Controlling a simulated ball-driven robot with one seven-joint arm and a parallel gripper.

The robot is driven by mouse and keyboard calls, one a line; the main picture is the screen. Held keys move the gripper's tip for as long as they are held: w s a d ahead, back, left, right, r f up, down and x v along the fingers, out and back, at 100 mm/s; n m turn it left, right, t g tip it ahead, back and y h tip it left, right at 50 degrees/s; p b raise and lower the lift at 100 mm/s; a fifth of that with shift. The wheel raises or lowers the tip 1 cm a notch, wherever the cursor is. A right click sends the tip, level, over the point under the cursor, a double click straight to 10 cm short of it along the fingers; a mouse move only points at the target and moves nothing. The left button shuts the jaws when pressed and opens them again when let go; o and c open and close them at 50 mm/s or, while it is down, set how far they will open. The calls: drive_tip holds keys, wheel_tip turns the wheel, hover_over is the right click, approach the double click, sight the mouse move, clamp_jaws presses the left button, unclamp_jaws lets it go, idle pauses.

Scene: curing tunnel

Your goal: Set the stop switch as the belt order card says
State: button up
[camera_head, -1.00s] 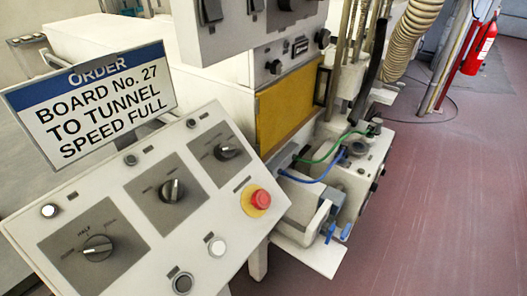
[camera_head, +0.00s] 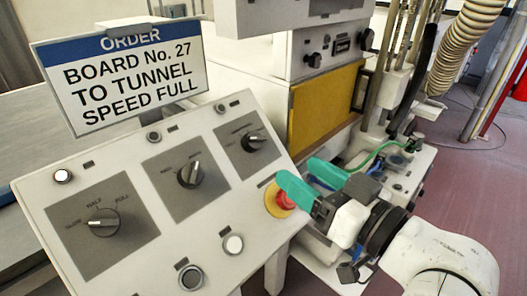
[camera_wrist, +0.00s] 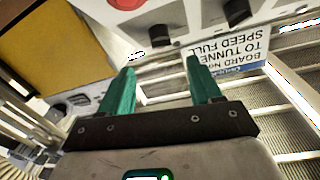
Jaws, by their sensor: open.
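The order card (camera_head: 125,75) stands behind the sloped control panel (camera_head: 215,225). It reads "BOARD No. 27 TO TUNNEL SPEED FULL"; it shows upside down in the wrist view (camera_wrist: 232,48). A middle rotary switch (camera_head: 190,174) and a far right one (camera_head: 251,141) have marks too small to read. My gripper (camera_head: 298,170) has teal fingers apart and empty, above the panel's right edge near the red button (camera_head: 276,204). The wrist view shows the open fingers (camera_wrist: 162,62).
A finger partly covers the red button. A machine with a yellow panel (camera_head: 325,103) stands behind my gripper. Hoses and pipes (camera_head: 460,45) rise at the right.

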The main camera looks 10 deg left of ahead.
sight(258, 142)
drive_tip(key=p+x, duration=0.1)
drive_tip(key=x, duration=0.9)
drive_tip(key=shift+w+a, duration=0.25)
drive_tip(key=c, duration=1)
drive_tip(key=shift+r+p, duration=0.1)
drive_tip(key=shift+p, duration=0.35)
